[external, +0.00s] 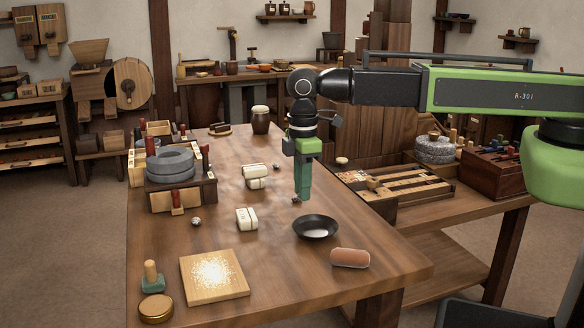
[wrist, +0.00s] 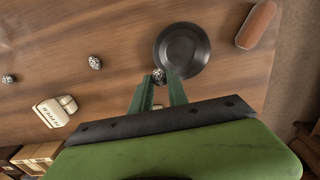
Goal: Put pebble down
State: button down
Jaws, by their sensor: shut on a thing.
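A small speckled pebble (external: 297,200) is between the fingertips of my gripper (external: 303,197), which points straight down over the table (external: 280,270). In the wrist view the pebble (wrist: 159,74) shows at the tips of the green fingers (wrist: 160,80), beside the rim of a dark round bowl (wrist: 182,40). In the external view the bowl (external: 316,236) stands just in front and to the right of my gripper. The bowl looks empty. I cannot tell exactly how high the pebble is above the table.
Another pebble (external: 196,221) lies on the left; two loose pebbles (wrist: 95,62) (wrist: 8,78) show in the wrist view. White blocks (external: 247,219) lie left of my gripper. A reddish rounded bar (external: 350,258) lies right of the bowl. A square board (external: 214,291) is near the front.

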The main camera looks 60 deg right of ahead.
aim_at(300, 222)
jog(key=shift+w+a+f, duration=0.1)
jog(key=shift+a+f, duration=0.25)
jog(key=shift+a, duration=0.25)
notch_tip(300, 222, down, 4)
jog(key=b, duration=0.4)
jog(key=shift+f, duration=0.2)
jog(key=c, duration=1.3)
grip_release()
jog(key=shift+r, duration=0.1)
notch_tip(300, 222, up, 13)
jog(key=p, duration=1.2)
jog(key=shift+f, duration=0.35)
jog(key=shift+d, duration=0.1)
